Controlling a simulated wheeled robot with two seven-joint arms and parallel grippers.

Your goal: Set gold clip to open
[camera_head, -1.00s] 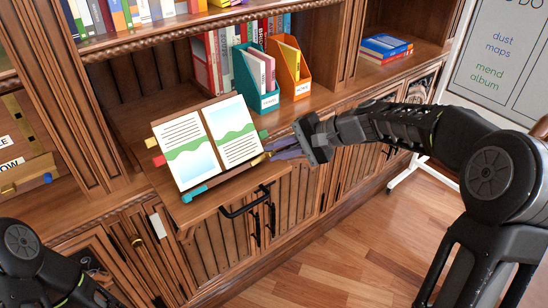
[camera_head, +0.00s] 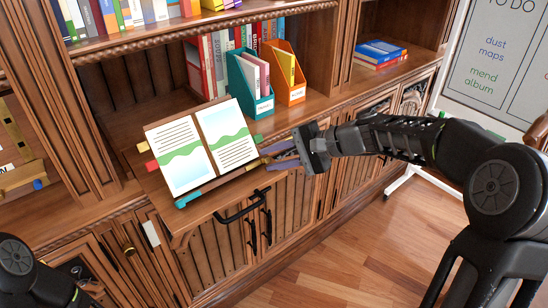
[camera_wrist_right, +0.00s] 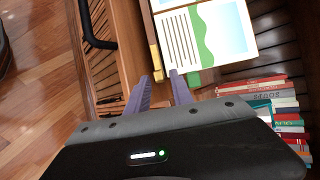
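An open book (camera_head: 203,150) with green and blue pictures lies on a sloped wooden stand (camera_head: 225,198). A gold clip (camera_head: 254,162) sits at the book's lower right edge. In the right wrist view the gold clip (camera_wrist_right: 155,62) is a narrow yellow strip beside the page. My right gripper (camera_head: 266,159) is at this edge, its purple fingers pointing at the clip. In the wrist view the fingers (camera_wrist_right: 160,76) are apart, with the clip's near end at the gap between the tips. I cannot tell whether they touch it. My left gripper is out of view.
Teal (camera_head: 188,200), red (camera_head: 152,164) and green (camera_head: 258,139) tabs surround the book. Teal (camera_head: 255,105) and orange (camera_head: 291,95) file holders stand behind it. A black handle (camera_head: 240,208) juts out below. Wooden floor (camera_head: 350,250) is clear at the front right.

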